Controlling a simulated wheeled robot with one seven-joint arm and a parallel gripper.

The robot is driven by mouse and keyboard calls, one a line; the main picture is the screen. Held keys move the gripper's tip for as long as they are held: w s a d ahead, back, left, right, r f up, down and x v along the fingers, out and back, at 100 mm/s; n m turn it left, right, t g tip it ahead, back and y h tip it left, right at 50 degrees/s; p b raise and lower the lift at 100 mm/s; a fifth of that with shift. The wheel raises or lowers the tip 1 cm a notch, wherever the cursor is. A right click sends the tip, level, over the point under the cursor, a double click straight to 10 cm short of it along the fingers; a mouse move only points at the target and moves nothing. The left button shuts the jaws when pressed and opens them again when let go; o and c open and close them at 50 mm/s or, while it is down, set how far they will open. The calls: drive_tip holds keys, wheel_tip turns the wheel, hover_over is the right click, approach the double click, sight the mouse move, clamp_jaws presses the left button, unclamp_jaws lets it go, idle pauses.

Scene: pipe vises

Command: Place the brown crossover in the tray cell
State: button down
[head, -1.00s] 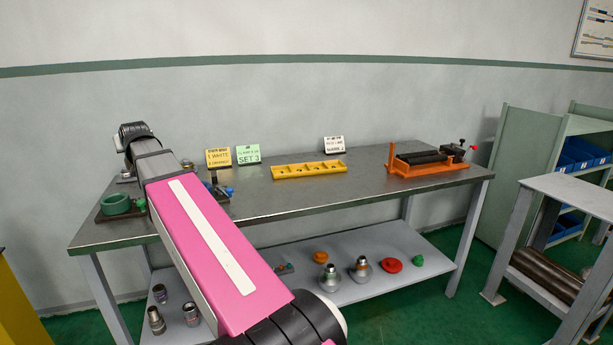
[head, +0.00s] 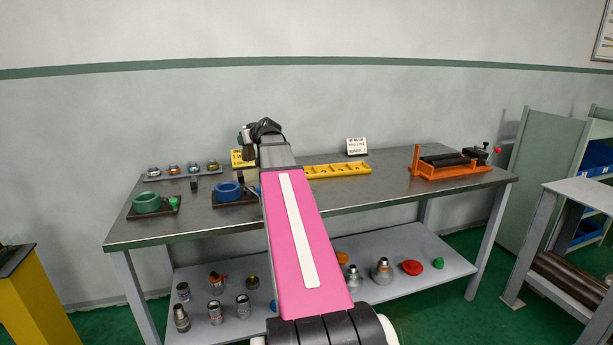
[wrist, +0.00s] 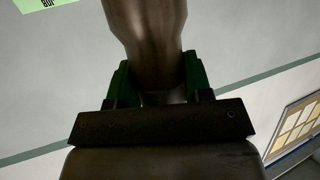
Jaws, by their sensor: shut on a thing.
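The brown crossover (wrist: 145,40) fills the top middle of the wrist view, a dark brown metal piece with a narrowed neck. My gripper (wrist: 158,78) is shut on it, with a green finger on each side of the neck. In the head view my gripper is small and mostly hidden by my wrist, above the back of the bench; I cannot make out the crossover there. The yellow tray (head: 340,175) with a row of cells lies on the bench, right of my arm. My arm hides its left end.
Left on the bench (head: 350,200) are a green ring (head: 147,203), a blue ring (head: 227,193) and a rack of several fittings (head: 181,173). A white sign (head: 357,146) stands behind the tray. An orange vise (head: 447,167) stands right; bare bench top lies between.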

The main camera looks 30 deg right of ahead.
drive_tip(key=s+d+n+y, duration=0.1)
drive_tip(key=s+d, duration=0.1)
drive_tip(key=d, duration=0.4)
drive_tip(key=s+d+n+y, duration=0.1)
drive_tip(key=s+d, duration=0.2)
drive_tip(key=d, duration=0.4)
drive_tip(key=shift+w+d+f, duration=0.3)
drive_tip(key=shift+d+f, duration=1.4)
drive_tip(key=shift+d, duration=0.2)
drive_tip(key=shift+w+d+f, duration=0.25)
drive_tip(key=shift+d+f, duration=1.4)
drive_tip(key=shift+d, duration=0.2)
drive_tip(key=shift+w+d+f, duration=0.3)
drive_tip(key=shift+d+f, duration=1.4)
drive_tip(key=shift+d, duration=0.2)
drive_tip(key=c, duration=0.5)
unclamp_jaws()
drive_tip(key=shift+f, duration=0.1)
drive_tip(key=shift+c, duration=0.2)
drive_tip(key=v, duration=1.2)
drive_tip(key=shift+r, duration=0.25)
